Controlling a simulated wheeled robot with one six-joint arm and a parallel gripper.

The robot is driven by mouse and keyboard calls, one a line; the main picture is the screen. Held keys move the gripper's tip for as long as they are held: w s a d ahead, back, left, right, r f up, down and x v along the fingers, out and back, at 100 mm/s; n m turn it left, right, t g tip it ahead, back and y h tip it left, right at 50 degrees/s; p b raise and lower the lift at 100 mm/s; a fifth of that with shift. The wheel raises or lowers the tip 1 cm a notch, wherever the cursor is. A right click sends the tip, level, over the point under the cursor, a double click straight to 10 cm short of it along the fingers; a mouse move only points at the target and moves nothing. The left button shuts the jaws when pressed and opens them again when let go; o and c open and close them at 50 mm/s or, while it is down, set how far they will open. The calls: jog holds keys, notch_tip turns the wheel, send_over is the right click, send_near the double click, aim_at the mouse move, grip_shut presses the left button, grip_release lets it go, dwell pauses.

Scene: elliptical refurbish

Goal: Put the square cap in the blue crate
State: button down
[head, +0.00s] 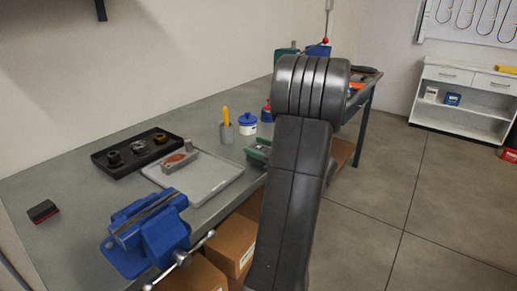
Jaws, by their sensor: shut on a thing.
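My dark arm (295,190) fills the middle of the head view. My gripper is not visible; the arm may hide it. I cannot make out a square cap anywhere. A small blue shape (318,51) shows above the arm at the far end of the bench, with a red thing just over it. It may be part of the blue crate, but too little shows to tell.
The grey workbench (75,187) bears a blue vise (150,235), a black tray (105,161) of dark round parts, a pale tray (215,188), a grey cup (226,134) and a blue-lidded jar (247,124). Cardboard boxes (232,244) stand below.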

jog(key=shift+f+b, duration=0.3)
jog(key=shift+b, duration=0.2)
jog(key=c, duration=0.6)
grip_release()
jog(key=shift+c, duration=0.2)
jog(key=shift+r, duration=0.1)
